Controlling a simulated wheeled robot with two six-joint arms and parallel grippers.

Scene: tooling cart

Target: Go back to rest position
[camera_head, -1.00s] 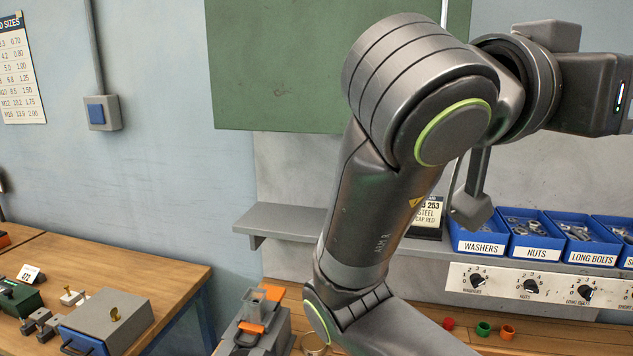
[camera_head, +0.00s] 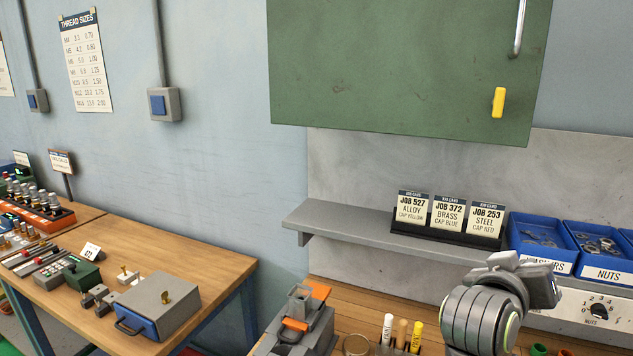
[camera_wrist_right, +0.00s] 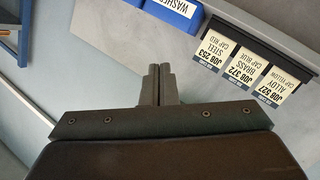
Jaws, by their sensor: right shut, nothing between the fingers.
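My right gripper (camera_wrist_right: 158,85) shows in the right wrist view with its two fingers pressed together and nothing between them. Beyond its fingertips are the grey wall, the shelf edge and the job cards (camera_wrist_right: 245,62), which appear upside down. The gripper is apart from them. In the head view a part of my right arm (camera_head: 485,318) shows low at the right, in front of the workbench. The right fingers cannot be made out there. My left gripper is in neither view.
A grey shelf (camera_head: 345,228) carries the job cards (camera_head: 447,214) and blue bins (camera_head: 541,243). A green cabinet (camera_head: 400,70) hangs above. Below stand a grey fixture with orange parts (camera_head: 300,325) and markers (camera_head: 387,328). A side table (camera_head: 190,262) at left holds a grey box (camera_head: 158,300).

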